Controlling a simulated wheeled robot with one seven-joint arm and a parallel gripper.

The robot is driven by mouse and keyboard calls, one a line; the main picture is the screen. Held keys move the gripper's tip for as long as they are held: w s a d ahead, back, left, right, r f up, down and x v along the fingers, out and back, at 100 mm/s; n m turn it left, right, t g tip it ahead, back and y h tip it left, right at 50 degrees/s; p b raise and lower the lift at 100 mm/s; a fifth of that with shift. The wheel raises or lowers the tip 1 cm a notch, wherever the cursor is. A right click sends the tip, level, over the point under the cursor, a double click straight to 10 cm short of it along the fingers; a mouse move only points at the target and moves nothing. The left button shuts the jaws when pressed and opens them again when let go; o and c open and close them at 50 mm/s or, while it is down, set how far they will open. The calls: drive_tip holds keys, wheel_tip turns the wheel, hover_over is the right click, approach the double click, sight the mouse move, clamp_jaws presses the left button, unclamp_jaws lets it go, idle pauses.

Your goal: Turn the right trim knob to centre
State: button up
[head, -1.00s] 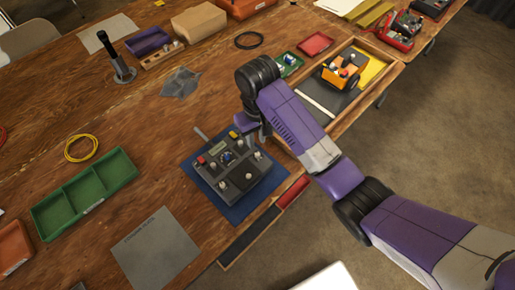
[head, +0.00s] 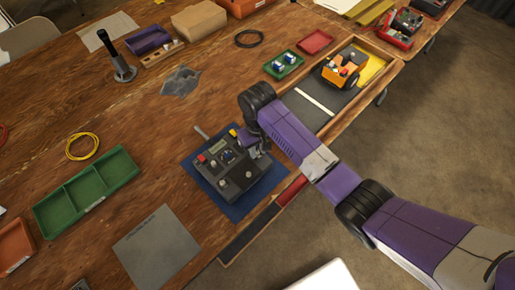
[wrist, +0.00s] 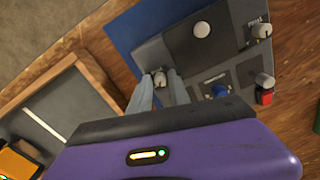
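The control box (head: 236,183) is a dark grey panel lying on a blue mat (head: 202,182), with a small screen, a blue-topped stick and pale knobs. My gripper (head: 257,148) is over the box's right side in the head view, and my wrist hides part of that corner. In the wrist view, my two pale fingers (wrist: 160,80) stand apart on either side of a pale knob (wrist: 160,78), the right trim knob by its place. Its pointer direction is too small to read. Whether the fingers touch it is unclear.
A wood-rimmed tray (head: 318,96) with an orange cart lies beyond my arm.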

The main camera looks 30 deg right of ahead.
clamp_jaws()
drive_tip(key=shift+r+n, duration=0.1)
drive_tip(key=shift+n, duration=0.2)
drive_tip(key=shift+n+p, duration=0.8)
drive_tip(key=shift+n, duration=0.3)
drive_tip(key=shift+n+p, duration=0.6)
drive_tip(key=shift+n, duration=0.9)
drive_tip(key=shift+o, duration=0.9)
unclamp_jaws()
